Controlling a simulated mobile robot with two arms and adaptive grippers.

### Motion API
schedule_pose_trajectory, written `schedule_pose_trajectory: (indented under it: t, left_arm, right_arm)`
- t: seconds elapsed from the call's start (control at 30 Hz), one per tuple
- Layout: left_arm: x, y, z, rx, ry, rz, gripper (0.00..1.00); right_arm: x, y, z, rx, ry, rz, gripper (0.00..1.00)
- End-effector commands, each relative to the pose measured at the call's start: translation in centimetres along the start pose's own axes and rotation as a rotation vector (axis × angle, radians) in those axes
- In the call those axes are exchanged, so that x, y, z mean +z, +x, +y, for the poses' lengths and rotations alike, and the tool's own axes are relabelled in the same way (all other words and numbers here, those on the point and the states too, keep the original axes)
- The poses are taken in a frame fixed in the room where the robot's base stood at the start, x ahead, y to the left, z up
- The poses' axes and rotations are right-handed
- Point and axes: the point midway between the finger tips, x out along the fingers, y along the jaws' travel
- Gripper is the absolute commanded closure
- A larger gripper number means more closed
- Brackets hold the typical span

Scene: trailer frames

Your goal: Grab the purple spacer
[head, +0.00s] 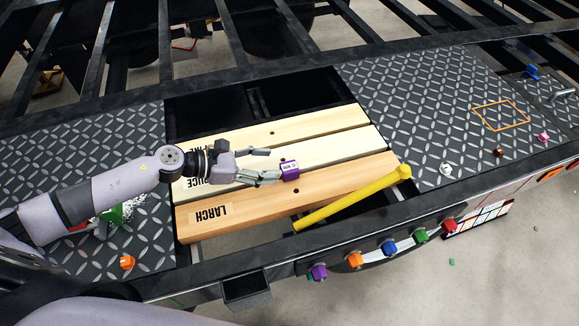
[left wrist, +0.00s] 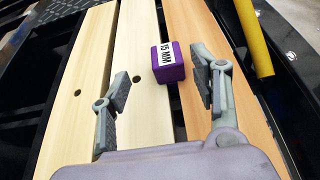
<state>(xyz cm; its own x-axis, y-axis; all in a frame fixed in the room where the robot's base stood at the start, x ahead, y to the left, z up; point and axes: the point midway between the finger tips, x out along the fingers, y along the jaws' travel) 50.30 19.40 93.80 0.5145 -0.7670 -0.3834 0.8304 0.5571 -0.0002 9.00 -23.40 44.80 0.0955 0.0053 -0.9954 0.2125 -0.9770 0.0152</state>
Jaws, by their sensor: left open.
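The purple spacer (head: 289,171) is a small block with a white label. It sits on the planks near the gap between the middle plank and the LARCH plank (head: 300,192). In the left wrist view the spacer (left wrist: 168,73) shows its "15 MM" label and appears between the finger lines, closer to the right finger. My left gripper (head: 270,164) is open and empty, with its fingertips just left of the spacer in the head view; it also shows in the left wrist view (left wrist: 160,72). My right gripper is not in view.
A yellow bar (head: 350,200) lies across the LARCH plank's right end. Dark open bays (head: 215,112) lie behind the planks. Diamond-plate deck (head: 400,110) extends right, with small coloured pieces. Several coloured knobs (head: 390,247) line the front edge.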

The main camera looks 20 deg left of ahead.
Motion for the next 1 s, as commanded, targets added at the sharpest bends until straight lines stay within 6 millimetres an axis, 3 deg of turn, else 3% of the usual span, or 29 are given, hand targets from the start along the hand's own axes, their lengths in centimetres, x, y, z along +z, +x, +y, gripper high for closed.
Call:
schedule_pose_trajectory:
  t: [0.17,0.33,0.5,0.77,1.0]
  left_arm:
    - [0.3,1.1,-0.2,-0.001,-0.002,-0.001,0.43]
    - [0.5,3.6,-0.9,-0.001,-0.003,-0.002,0.43]
    - [0.1,5.4,-0.8,0.000,-0.001,-0.001,0.43]
    - [-0.1,5.6,-0.8,0.000,0.000,0.000,0.44]
    - [-0.1,5.6,-0.8,0.000,0.000,0.000,0.60]
  right_arm:
    - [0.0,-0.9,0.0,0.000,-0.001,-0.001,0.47]
    - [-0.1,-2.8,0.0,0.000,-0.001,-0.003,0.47]
    - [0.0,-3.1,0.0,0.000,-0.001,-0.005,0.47]
    - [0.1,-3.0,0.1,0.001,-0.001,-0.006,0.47]
    - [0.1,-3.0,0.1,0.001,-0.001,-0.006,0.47]
